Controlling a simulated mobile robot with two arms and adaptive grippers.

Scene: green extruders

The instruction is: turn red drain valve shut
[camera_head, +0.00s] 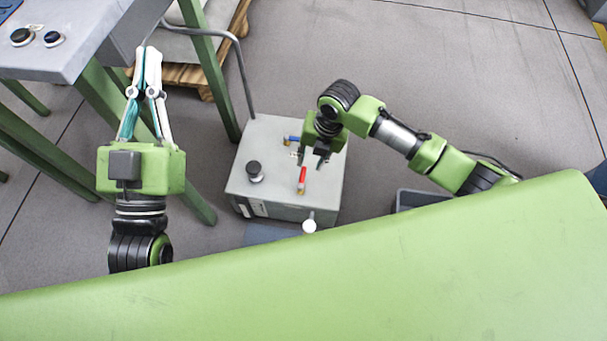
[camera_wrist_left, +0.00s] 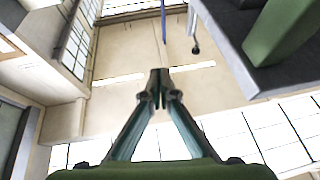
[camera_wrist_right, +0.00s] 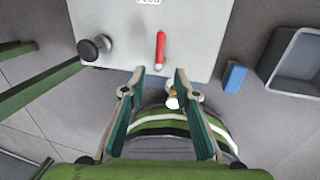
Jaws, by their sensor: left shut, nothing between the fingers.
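The red drain valve handle (camera_head: 302,177) sits on top of a grey box on the floor. In the right wrist view the red handle (camera_wrist_right: 160,50) points nearly straight up the picture, just beyond my fingertips and between their lines. My right gripper (camera_head: 311,160) is open and empty above the box; its fingers (camera_wrist_right: 160,72) do not visibly touch the handle. My left gripper (camera_head: 149,52) is shut and empty, away from the box beside the green-legged table. Its closed fingertips (camera_wrist_left: 159,78) show in the left wrist view.
The grey box (camera_head: 270,190) also bears a blue handle (camera_head: 291,139), a black knob (camera_head: 254,168) and a white-tipped lever (camera_head: 309,225). A grey bin (camera_head: 415,199) stands to its right. The table (camera_head: 70,50) and a wooden pallet (camera_head: 185,76) are at upper left.

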